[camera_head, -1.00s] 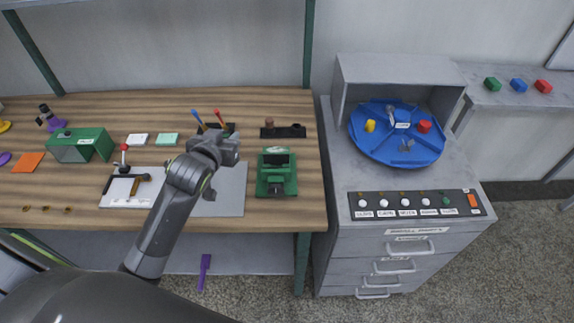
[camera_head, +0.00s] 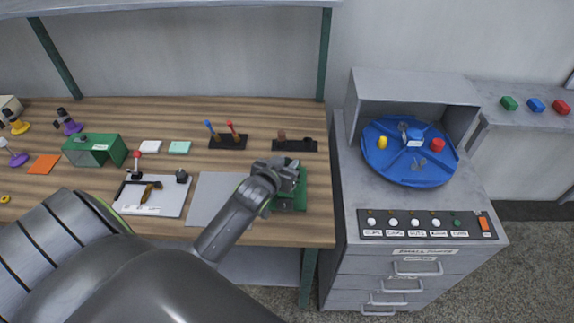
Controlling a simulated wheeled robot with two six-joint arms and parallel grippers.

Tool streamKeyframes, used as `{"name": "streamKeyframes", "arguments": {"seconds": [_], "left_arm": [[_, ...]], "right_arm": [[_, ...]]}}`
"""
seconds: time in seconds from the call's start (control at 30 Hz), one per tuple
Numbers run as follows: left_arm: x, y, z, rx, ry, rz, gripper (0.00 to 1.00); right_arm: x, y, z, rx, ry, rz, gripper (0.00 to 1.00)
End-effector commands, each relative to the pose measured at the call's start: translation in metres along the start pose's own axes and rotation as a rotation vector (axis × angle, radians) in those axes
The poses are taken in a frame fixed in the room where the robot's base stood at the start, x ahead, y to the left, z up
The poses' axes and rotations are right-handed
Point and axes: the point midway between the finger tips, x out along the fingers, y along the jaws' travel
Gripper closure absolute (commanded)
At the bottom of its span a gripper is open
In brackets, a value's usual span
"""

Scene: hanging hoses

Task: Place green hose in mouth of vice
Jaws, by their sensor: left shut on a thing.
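The green vice (camera_head: 292,200) stands at the right end of the wooden workbench. It is partly covered by my left gripper (camera_head: 287,170). My left gripper is over the back part of the vice in this view. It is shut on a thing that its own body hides. I cannot make out the green hose or tell whether anything is between the vice jaws. My right gripper is not in view.
A grey mat (camera_head: 207,203) lies left of the vice. Behind are a black block (camera_head: 295,146) and a holder (camera_head: 228,142) with red and blue tools. Right of the bench is a grey cabinet (camera_head: 400,262) with a blue turntable (camera_head: 391,171) and a button panel (camera_head: 426,226).

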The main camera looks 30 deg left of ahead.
Motion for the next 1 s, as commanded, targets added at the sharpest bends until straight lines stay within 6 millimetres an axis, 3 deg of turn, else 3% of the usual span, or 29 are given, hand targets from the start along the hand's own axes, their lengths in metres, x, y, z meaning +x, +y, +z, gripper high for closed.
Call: {"name": "streamKeyframes", "arguments": {"seconds": [0.1, 0.47, 0.5, 0.63, 1.0], "left_arm": [[0.0032, 0.0002, 0.009, 0.0, -0.001, 0.0, 0.97], [0.0048, 0.0002, 0.0125, -0.001, 0.0, 0.001, 0.97], [0.0046, 0.0002, 0.0119, -0.001, 0.0, 0.001, 0.71], [0.0045, 0.0002, 0.0117, -0.001, 0.0, 0.001, 0.54], [0.0021, 0.0001, 0.0082, 0.0, 0.0, 0.001, 0.53]], "right_arm": [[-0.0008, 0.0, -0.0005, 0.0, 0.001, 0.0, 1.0], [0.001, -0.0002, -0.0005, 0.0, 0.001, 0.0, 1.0], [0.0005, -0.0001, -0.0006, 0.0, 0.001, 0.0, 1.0], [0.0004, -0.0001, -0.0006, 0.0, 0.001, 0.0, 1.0], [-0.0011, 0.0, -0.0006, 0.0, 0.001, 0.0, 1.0]]}}
